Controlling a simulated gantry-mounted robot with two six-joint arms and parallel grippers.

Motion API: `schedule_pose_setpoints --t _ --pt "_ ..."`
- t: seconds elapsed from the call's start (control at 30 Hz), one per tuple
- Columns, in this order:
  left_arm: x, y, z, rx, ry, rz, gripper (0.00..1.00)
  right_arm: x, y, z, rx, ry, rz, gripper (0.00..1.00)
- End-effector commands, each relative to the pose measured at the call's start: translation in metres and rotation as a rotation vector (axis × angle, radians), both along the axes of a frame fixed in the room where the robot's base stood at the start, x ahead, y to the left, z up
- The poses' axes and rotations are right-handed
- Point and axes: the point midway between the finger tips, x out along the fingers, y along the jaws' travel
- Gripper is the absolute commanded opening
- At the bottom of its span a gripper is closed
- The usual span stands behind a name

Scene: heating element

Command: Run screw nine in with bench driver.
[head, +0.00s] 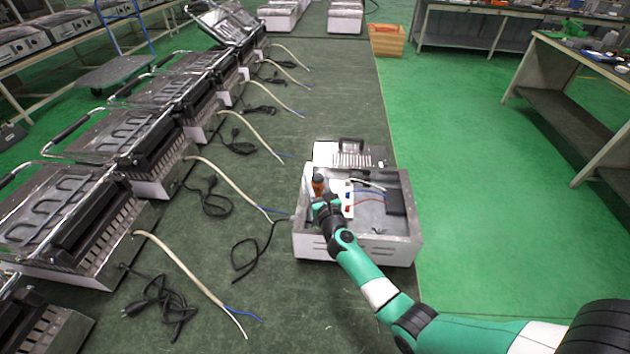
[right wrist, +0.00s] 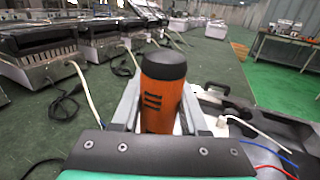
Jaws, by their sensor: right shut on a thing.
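The bench driver (right wrist: 163,97) has an orange handle with a black cap and black stripes, and it stands upright in the right wrist view. My right gripper (head: 324,199) is shut on its handle, one finger on each side. In the head view the orange driver (head: 318,183) shows at the left part of an open metal housing (head: 357,247). The driver's tip and any screw under it are hidden by the gripper and handle. I cannot tell which screw it is over. My left gripper is not in view.
Blue and red wires (head: 370,197) and a black block (head: 395,203) lie inside the housing. A black cable (head: 262,252) lies left of it. Contact grills (head: 75,215) with loose cables line the left. Green floor (head: 480,180) is clear on the right.

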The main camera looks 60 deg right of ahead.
Motion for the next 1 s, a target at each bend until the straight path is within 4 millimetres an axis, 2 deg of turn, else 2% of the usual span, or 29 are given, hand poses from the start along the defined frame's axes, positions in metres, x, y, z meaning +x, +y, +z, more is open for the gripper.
schedule_pose_setpoints --t 1.0 --pt "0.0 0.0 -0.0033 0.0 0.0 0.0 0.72 -0.0004 0.0002 -0.0059 0.003 0.003 0.0 0.0"
